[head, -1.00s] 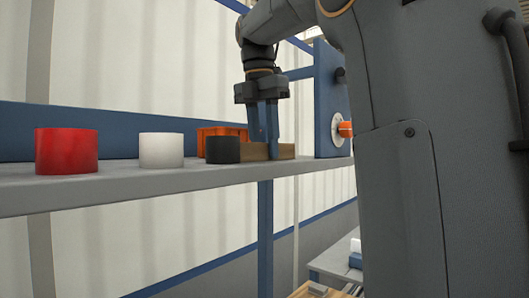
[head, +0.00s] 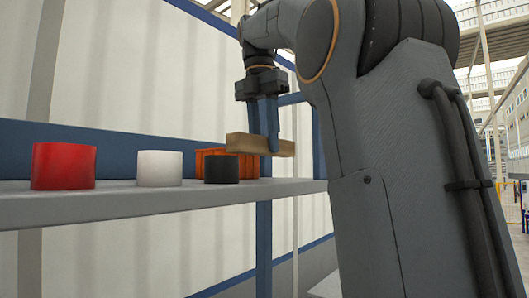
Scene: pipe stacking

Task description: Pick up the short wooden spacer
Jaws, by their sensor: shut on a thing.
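The fingers cover part of the block. The spacer is held roughly level, above the grey shelf (head: 110,206) and a little above the height of the black cylinder's top.
On the shelf stand a red cylinder (head: 63,167), a white cylinder (head: 160,169) and a black cylinder (head: 222,170), left to right. An orange crate (head: 211,154) sits behind the black one. A blue post (head: 264,245) stands below the shelf.

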